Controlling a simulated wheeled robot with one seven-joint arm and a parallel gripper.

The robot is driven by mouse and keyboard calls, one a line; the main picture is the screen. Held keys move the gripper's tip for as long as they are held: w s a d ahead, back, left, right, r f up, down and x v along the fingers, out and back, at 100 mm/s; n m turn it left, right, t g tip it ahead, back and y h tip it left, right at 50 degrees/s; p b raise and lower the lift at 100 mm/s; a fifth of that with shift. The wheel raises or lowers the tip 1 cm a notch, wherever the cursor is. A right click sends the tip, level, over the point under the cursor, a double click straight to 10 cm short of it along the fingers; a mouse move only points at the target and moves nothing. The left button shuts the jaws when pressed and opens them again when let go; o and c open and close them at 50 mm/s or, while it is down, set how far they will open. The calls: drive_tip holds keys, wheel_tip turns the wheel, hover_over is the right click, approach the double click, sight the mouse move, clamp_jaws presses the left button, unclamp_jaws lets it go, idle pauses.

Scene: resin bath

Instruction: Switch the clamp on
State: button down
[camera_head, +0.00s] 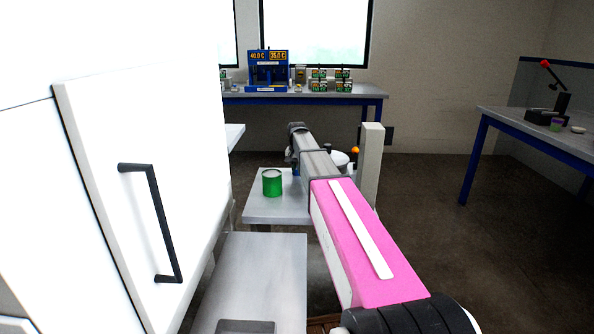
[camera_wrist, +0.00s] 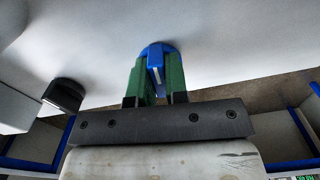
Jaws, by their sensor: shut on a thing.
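My gripper (camera_wrist: 158,80) shows in the wrist view with its two green fingers closed around a small blue piece (camera_wrist: 158,49). The piece has a rounded top and a pale strip along its middle, and stands against a light grey surface (camera_wrist: 225,45). Its lower part is hidden between the fingers. In the head view my arm reaches forward over the low grey table (camera_head: 262,207), and its end hides most of the gripper. I cannot tell from these views which thing is the clamp, or whether the blue piece belongs to it.
A green can (camera_head: 272,183) stands on the low table, left of my arm. A white cabinet (camera_head: 190,140) with a black handle fills the left. A white post (camera_head: 372,163) stands close on the arm's right. The right table (camera_head: 487,122) holds a red-knobbed device (camera_head: 560,95). Open floor lies between.

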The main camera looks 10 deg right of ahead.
drive_tip(key=m, duration=1)
drive_tip(key=shift+m, duration=0.3)
idle(0.4)
drive_tip(key=c, duration=1.1)
unclamp_jaws()
drive_tip(key=shift+r, duration=0.1)
wheel_tip(320, 180, up, 11)
drive_tip(key=shift+f, duration=0.15)
